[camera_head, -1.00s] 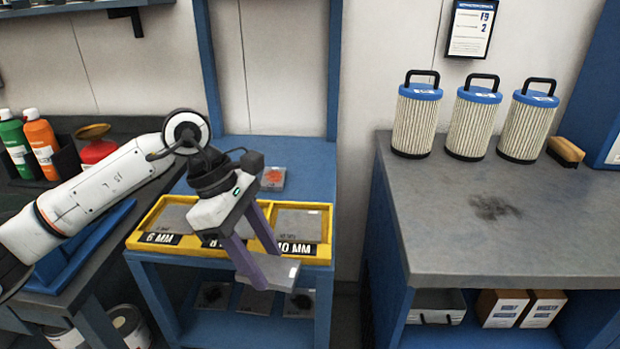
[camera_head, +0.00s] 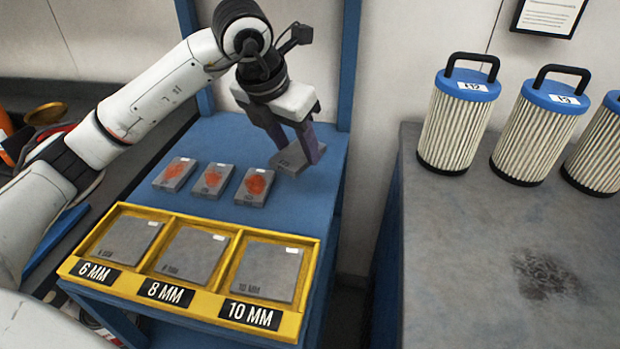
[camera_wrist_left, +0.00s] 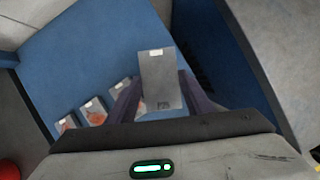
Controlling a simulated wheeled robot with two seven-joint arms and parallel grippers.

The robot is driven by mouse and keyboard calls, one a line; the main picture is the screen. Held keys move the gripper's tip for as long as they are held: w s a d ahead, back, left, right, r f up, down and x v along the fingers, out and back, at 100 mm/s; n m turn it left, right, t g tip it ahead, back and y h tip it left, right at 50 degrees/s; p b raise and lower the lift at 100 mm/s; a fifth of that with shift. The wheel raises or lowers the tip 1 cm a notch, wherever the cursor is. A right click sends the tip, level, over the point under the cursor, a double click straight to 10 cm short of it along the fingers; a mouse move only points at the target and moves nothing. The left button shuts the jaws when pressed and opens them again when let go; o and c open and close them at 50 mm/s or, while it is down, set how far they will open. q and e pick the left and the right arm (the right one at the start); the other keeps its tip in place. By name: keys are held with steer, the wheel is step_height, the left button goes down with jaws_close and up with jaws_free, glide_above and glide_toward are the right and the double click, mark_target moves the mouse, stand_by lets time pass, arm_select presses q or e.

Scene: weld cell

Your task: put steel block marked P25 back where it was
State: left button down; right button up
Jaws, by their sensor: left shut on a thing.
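My left gripper (camera_head: 297,146) is shut on a grey steel block (camera_head: 293,158) with a small white label. It is over the right end of the blue bench top, beside a row of three grey blocks with red-orange patches. The row blocks are the left one (camera_head: 174,174), the middle one (camera_head: 213,180) and the right one (camera_head: 254,187). I cannot tell whether the held block touches the bench top. My right gripper is not in view.
A yellow tray (camera_head: 215,295) with three compartments marked 6 MM, 8 MM and 10 MM sits at the bench front, a grey plate in each. Blue uprights stand at the back. A grey counter (camera_head: 450,270) with ribbed filter canisters (camera_head: 460,115) stands to the right, past a gap.

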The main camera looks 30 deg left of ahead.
mark_target(284, 164)
arm_select(q)
step_height(284, 164, down, 5)
steer(key=shift+s+f, duration=0.1)
steer(key=shift+f+p, duration=0.3)
steer(key=shift+f, duration=1.85)
steer(key=c, duration=0.9)
jaws_free()
steer(key=shift+f, duration=0.15)
steer(key=v, duration=1.2)
steer(key=shift+s, duration=0.1)
